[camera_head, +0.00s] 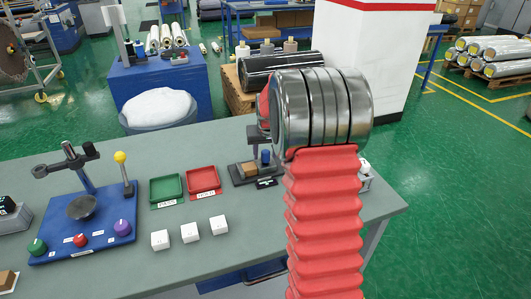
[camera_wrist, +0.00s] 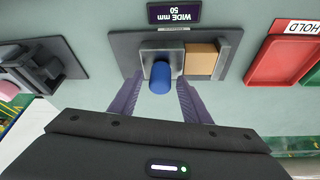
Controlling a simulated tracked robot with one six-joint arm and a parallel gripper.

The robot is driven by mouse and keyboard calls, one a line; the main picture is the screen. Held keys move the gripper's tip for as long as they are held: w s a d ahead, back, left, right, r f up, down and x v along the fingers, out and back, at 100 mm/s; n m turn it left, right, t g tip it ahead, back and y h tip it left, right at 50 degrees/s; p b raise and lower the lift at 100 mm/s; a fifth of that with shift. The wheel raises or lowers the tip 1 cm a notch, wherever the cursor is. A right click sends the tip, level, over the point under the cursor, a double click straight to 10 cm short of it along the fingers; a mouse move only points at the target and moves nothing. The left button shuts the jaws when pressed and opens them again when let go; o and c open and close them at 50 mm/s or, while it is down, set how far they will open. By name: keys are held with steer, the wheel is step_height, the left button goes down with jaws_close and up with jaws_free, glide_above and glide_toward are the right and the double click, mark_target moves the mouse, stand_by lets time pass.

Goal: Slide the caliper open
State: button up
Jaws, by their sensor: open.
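The caliper is a dark fixture with a grey base plate (camera_wrist: 130,42), seen at the top middle of the wrist view. It carries a sliding jaw with an upright blue knob (camera_wrist: 160,78). A tan block (camera_wrist: 201,58) sits between the sliding jaw and a grey end jaw. In the head view the blue knob (camera_head: 265,156) and tan block (camera_head: 249,169) show left of my arm. My gripper (camera_wrist: 158,92) is open, its purple fingers on either side of the blue knob with gaps visible. My arm mostly hides the gripper in the head view.
A blue panel (camera_head: 85,225) with knobs and levers occupies the table's left.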

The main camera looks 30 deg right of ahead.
steer(key=shift+c, duration=0.5)
jaws_close()
